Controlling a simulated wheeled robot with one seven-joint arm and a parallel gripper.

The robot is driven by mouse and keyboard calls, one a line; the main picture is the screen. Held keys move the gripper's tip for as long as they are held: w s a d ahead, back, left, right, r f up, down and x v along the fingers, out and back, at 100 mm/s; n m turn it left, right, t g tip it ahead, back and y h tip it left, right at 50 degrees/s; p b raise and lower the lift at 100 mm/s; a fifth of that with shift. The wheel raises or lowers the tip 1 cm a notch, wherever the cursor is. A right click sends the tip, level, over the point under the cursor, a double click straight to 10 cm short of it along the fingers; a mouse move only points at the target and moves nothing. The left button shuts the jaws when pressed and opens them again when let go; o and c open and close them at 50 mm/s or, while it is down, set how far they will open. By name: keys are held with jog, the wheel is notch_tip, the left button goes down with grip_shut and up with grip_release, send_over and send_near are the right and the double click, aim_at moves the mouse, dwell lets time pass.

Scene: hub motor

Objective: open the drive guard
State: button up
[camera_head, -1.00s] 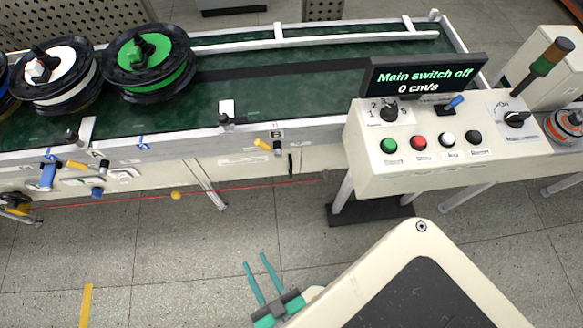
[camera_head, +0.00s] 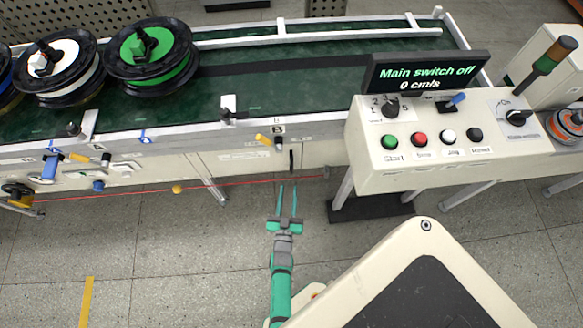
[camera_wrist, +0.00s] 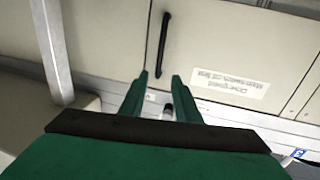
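The drive guard (camera_head: 225,166) is a cream panel on the conveyor's front side, below the belt, and it looks closed. It carries a white label and a black upright bar handle (camera_head: 291,160) near its right edge. In the wrist view, the label (camera_wrist: 230,85) appears upside down and the handle (camera_wrist: 163,42) stands ahead of the fingers. My gripper (camera_head: 288,190) is open and empty, its two green fingers pointing at the panel just below the handle. In the wrist view, my gripper (camera_wrist: 160,76) shows a gap between its fingertips, apart from the handle.
A red cord (camera_head: 240,184) runs along the conveyor front near my fingertips. The control box (camera_head: 430,165) stands to the right; its display (camera_head: 425,75) reads "Main switch off, 0 cm/s". A yellow-handled lever (camera_head: 263,140) sticks out above the guard. Spools (camera_head: 150,85) stand on the belt.

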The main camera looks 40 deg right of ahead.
aim_at(292, 165)
jog(key=x, duration=1.1)
jog(key=shift+s+d, duration=0.1)
jog(key=shift+d, duration=0.05)
jog(key=shift+s, duration=0.15)
grip_shut()
